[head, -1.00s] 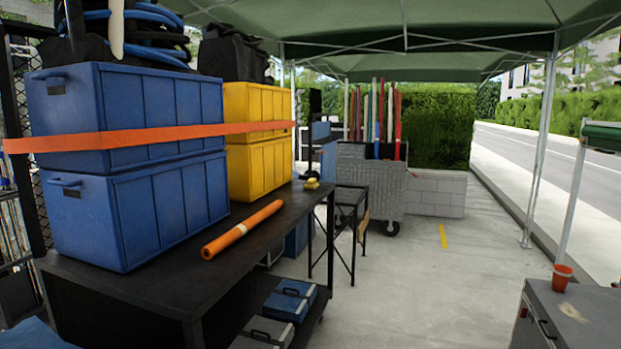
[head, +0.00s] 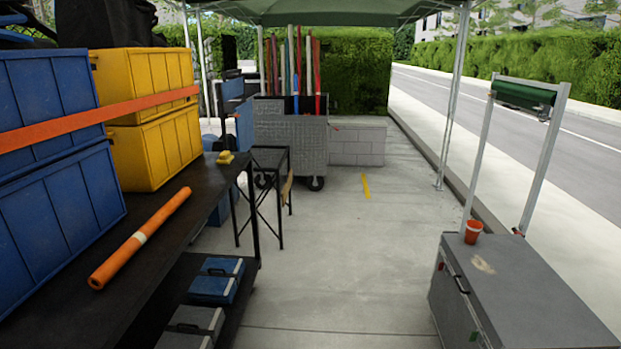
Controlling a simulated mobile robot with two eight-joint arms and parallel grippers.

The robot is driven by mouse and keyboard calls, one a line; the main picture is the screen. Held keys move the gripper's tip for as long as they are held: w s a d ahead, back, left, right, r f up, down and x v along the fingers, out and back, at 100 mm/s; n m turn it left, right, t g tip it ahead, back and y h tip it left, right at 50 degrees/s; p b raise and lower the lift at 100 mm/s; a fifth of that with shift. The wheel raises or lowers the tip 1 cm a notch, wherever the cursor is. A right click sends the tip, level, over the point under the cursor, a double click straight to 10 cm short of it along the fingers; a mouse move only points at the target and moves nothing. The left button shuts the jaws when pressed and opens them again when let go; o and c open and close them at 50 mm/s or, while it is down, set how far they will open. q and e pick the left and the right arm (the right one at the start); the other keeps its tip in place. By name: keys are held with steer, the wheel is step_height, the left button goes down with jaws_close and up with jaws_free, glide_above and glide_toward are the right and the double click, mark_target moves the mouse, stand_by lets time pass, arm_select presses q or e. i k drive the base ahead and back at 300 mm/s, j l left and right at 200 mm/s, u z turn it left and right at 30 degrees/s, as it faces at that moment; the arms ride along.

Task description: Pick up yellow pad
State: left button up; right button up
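A small yellow object (head: 225,157) sits at the far end of the dark table, near its right corner; it is too small to tell whether it is a pad. A flat yellow strip (head: 365,186) lies on the concrete floor further right. Neither of my grippers is in view.
The dark table (head: 150,262) bears stacked blue crates (head: 62,205), yellow crates (head: 152,150) and an orange roll (head: 140,240). Toolboxes (head: 216,281) sit on its lower shelf. A grey cabinet (head: 535,290) with an orange cup (head: 473,231) stands right. The floor between is clear.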

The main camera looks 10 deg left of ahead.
mark_target(224, 158)
steer(key=i+u, duration=0.3)
steer(key=i, duration=1.3)
